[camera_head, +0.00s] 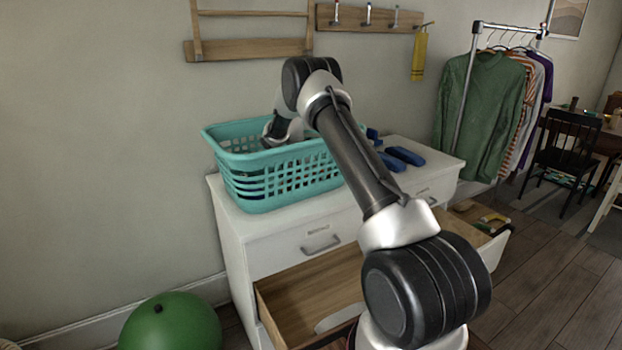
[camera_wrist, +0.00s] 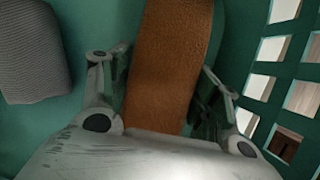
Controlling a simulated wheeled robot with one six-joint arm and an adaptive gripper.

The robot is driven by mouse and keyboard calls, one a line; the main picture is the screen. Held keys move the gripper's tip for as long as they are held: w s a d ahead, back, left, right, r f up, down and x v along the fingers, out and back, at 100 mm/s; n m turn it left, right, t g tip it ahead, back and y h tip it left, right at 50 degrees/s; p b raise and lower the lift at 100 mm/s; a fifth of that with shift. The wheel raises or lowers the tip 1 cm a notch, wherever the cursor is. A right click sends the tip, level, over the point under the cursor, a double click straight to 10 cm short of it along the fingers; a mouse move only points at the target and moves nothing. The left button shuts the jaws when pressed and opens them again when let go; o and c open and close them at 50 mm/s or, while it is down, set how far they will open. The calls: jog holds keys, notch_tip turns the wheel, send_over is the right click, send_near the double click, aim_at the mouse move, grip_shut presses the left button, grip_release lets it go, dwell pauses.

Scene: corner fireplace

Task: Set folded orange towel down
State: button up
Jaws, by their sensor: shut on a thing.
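The folded orange towel (camera_wrist: 170,65) shows in the wrist view as a long orange-brown strip between the two fingers. My gripper (camera_wrist: 165,85) is shut on it, with one finger at each side. The towel and gripper are inside the teal laundry basket (camera_head: 285,175), whose green floor and slotted wall also show in the wrist view (camera_wrist: 258,65). In the head view my arm reaches down into the basket, and the basket wall and arm hide the gripper and towel. I cannot tell whether the towel touches the basket floor.
A grey folded cloth (camera_wrist: 32,50) lies in the basket at the left. The basket stands on a white dresser (camera_head: 290,225) with an open drawer (camera_head: 310,290). Blue objects (camera_head: 403,156) lie right of the basket. A green ball (camera_head: 170,322) is on the floor.

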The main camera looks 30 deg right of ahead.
jog(key=shift+f, duration=0.1)
jog(key=o, duration=1.3)
jog(key=shift+c, duration=0.2)
jog(key=v, duration=1.2)
jog(key=shift+d, duration=0.1)
